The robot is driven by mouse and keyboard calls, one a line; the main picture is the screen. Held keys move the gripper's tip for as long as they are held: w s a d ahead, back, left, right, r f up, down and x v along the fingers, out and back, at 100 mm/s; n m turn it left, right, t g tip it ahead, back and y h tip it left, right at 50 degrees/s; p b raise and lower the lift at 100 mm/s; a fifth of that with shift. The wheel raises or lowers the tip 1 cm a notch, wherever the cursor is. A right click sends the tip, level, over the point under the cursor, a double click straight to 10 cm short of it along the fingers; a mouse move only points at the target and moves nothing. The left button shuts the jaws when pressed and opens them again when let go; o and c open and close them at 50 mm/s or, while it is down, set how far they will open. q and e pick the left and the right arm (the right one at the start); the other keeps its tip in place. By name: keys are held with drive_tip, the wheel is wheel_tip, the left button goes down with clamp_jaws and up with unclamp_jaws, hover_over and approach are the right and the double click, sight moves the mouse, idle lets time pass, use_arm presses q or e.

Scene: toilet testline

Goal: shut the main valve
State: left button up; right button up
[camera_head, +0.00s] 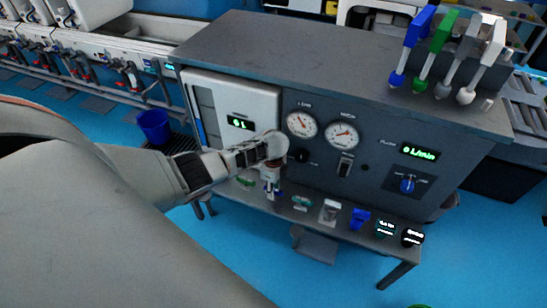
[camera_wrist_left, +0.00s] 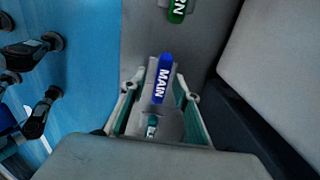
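The main valve (camera_wrist_left: 163,78) shows in the left wrist view as a blue handle with white "MAIN" lettering, in line with the wrist camera. My left gripper (camera_wrist_left: 158,92) has its two fingers apart, one on each side of this handle, with gaps visible on both sides. In the head view my left gripper (camera_head: 270,178) points down in front of the lower left of the grey test bench (camera_head: 330,75). It hides most of the main valve there. I cannot tell whether any finger touches the handle. My right gripper is not in view.
A green handle (camera_wrist_left: 177,10) lies just beyond the main valve. Gauges (camera_head: 301,124) and a flow display reading 0 L/min (camera_head: 421,152) are above. A blue bucket (camera_head: 154,126) stands left.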

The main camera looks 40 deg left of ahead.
use_arm(q)
drive_tip(key=shift+r, duration=0.1)
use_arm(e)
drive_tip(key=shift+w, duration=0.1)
use_arm(q)
drive_tip(key=shift+r, duration=0.1)
wheel_tip(320, 180, up, 12)
idle(0.5)
drive_tip(key=shift+f, duration=0.2)
drive_tip(key=s+d+f+n+t+h+p, duration=0.2)
drive_tip(key=s+d+f+n+t+p, duration=0.3)
drive_tip(key=s+d, duration=0.65)
drive_tip(key=s+d+r+n+t+p, duration=0.1)
drive_tip(key=s+d+r+n+t, duration=0.1)
drive_tip(key=s+r, duration=0.3)
drive_tip(key=s+d+r+n+t+p, duration=0.1)
drive_tip(key=s+d+r+n+t, duration=0.2)
drive_tip(key=s, duration=0.6)
wheel_tip(320, 180, up, 2)
drive_tip(key=shift+d+r+n+t+h, duration=0.1)
drive_tip(key=shift+d+n+t+h, duration=0.2)
drive_tip(key=shift+n, duration=0.3)
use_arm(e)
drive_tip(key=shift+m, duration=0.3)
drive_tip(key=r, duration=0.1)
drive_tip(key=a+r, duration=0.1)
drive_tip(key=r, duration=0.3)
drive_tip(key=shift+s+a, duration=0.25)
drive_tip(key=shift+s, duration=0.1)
